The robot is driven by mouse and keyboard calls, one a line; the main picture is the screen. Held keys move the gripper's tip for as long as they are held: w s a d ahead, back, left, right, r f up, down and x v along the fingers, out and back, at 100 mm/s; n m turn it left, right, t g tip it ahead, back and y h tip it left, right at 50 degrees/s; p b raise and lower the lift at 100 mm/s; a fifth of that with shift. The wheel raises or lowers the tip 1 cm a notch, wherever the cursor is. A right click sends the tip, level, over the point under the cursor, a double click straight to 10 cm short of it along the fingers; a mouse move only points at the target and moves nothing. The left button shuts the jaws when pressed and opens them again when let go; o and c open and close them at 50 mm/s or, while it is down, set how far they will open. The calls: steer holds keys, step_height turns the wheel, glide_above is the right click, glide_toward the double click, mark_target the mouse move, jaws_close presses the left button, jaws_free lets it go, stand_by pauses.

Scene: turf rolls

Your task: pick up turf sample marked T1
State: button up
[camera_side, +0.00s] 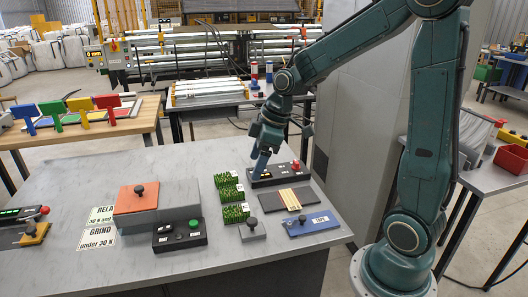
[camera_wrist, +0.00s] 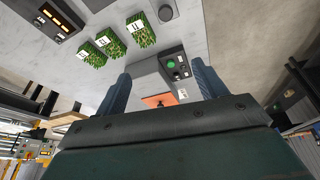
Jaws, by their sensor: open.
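Three small green turf blocks stand in a row on the grey table. In the side view they are the far one (camera_side: 226,180), the middle one (camera_side: 231,194) and the near one (camera_side: 236,213). The wrist view shows the same row, with blocks at the left (camera_wrist: 93,58), middle (camera_wrist: 112,47) and right (camera_wrist: 143,37). Each has a small white label; the marks are too small for me to tell surely which is T1. My gripper (camera_side: 259,171) is open and empty, pointing down to the right of the far block. Its fingers also show in the wrist view (camera_wrist: 162,82).
A black box with a display (camera_side: 274,176) is close beside my gripper. A green-button box (camera_side: 180,236) and an orange-topped block (camera_side: 135,199) stand left.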

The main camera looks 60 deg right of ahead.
steer(key=w+d+f+n, duration=0.1)
steer(key=w+d+f, duration=0.1)
steer(key=f, duration=0.1)
steer(key=w+d+f+n+y, duration=0.1)
steer(key=w+d+f, duration=0.1)
steer(key=f, duration=0.2)
steer(key=shift+w+d+f, duration=0.15)
steer(key=shift+d+f, duration=0.1)
steer(key=shift+f, duration=0.05)
glide_above(236, 209)
steer(key=s+d, duration=0.2)
steer(key=f, duration=0.7)
steer(key=shift+a, duration=0.25)
steer(key=shift+w+a+f, duration=0.1)
steer(key=shift+w+f, duration=0.1)
steer(key=shift+f, duration=0.25)
steer(key=shift+x, duration=2.55)
